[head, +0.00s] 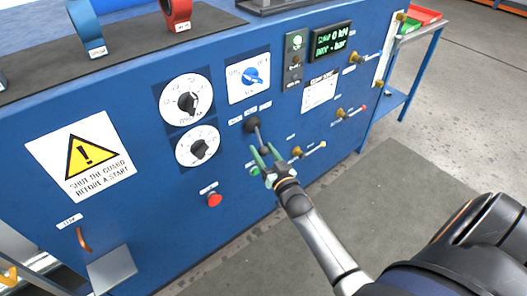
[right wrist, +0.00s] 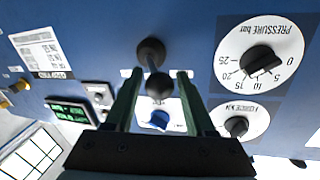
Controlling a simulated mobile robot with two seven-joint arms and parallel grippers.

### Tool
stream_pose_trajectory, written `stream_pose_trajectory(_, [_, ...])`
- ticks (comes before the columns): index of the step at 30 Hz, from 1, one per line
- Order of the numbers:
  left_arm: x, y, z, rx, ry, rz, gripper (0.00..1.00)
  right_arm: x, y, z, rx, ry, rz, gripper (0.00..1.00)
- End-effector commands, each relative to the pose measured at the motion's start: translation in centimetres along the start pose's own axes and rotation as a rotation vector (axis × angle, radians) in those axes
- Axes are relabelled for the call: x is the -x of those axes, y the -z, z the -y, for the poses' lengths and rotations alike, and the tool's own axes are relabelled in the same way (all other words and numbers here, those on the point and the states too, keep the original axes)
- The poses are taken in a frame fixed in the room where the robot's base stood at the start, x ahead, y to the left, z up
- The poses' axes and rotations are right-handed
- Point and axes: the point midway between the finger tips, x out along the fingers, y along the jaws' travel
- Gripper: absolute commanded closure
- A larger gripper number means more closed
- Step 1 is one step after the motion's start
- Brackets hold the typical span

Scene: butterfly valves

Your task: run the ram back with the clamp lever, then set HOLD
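The clamp lever (head: 257,132) stands out from the blue panel on a black boss, with a dark ball knob at its end. In the right wrist view the ball knob (right wrist: 160,86) sits between the two green fingers of my right gripper (right wrist: 157,78), with a visible gap on each side. My right gripper (head: 264,150) is open around the lever's end in the head view. A blue selector knob (head: 251,76) sits on a white plate above the lever; its small labels are hard to read. The display (head: 331,41) shows 0 kN. My left gripper is not in view.
The pressure dial (head: 186,99) and force dial (head: 198,146) are left of the lever. A red button (head: 214,199) and a green button (head: 255,171) are below. Brass fittings (head: 297,152) project at the right. The floor in front is clear.

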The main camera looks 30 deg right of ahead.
Motion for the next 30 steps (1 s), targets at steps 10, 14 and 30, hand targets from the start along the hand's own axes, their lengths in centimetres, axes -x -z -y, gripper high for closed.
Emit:
stream_pose_trajectory(10, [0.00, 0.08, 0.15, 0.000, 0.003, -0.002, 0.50, 0.03, -0.01, 0.00, 0.000, 0.000, 0.000, 0.85])
stream_pose_trajectory(14, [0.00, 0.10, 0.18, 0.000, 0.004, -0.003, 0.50, 0.03, -0.01, 0.00, 0.000, 0.000, 0.000, 1.00])
stream_pose_trajectory(30, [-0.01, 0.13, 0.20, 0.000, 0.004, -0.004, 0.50, 0.04, -0.03, 0.01, 0.000, 0.000, 0.000, 1.00])
